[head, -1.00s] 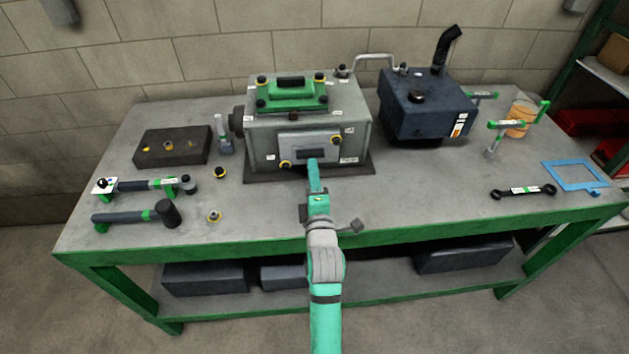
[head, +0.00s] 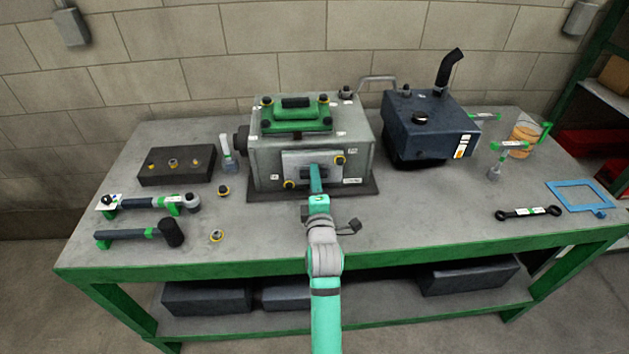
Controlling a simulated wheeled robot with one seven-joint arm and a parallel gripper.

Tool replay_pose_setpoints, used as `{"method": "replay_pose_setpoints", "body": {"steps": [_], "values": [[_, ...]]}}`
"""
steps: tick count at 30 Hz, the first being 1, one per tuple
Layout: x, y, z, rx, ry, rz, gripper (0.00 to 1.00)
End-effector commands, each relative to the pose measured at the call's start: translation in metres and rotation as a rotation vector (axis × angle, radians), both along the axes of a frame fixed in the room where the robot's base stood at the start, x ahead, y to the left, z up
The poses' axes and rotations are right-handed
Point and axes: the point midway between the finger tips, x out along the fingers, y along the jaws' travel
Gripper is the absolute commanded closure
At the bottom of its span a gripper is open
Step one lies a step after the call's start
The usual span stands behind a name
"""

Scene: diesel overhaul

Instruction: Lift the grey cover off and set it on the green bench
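The grey cover (head: 298,163) is a light plate on the front face of the grey engine block (head: 262,158). It has a black handle (head: 305,172) in its middle. A yellow-and-black knob (head: 340,160) sits at its upper right, and another knob (head: 289,184) at its lower left. My gripper (head: 315,168) reaches from the front to the handle and overlaps its middle. Its fingers hide part of the handle, and I cannot tell whether they are closed on it. The green bench (head: 400,248) has a grey top and carries everything.
Two loose knobs (head: 223,191) (head: 217,236) lie left of the block. A dark tray (head: 160,178) and two tools (head: 150,203) (head: 135,235) are farther left. A dark blue tank (head: 425,125) stands right. A wrench (head: 528,212) and blue frame (head: 580,196) lie far right. The bench's right front is clear.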

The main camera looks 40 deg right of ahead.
Motion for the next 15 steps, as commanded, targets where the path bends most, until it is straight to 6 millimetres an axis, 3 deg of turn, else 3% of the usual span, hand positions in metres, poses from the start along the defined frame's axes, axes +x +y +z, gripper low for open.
{"method": "replay_pose_setpoints", "body": {"steps": [2,6,15], "values": [[0.0001,0.0001,0.0001,0.000,0.000,0.000,0.71],[0.0003,0.0004,0.0001,0.000,0.000,0.001,1.00],[-0.0011,0.0020,0.0017,-0.002,-0.003,0.001,1.00]]}}
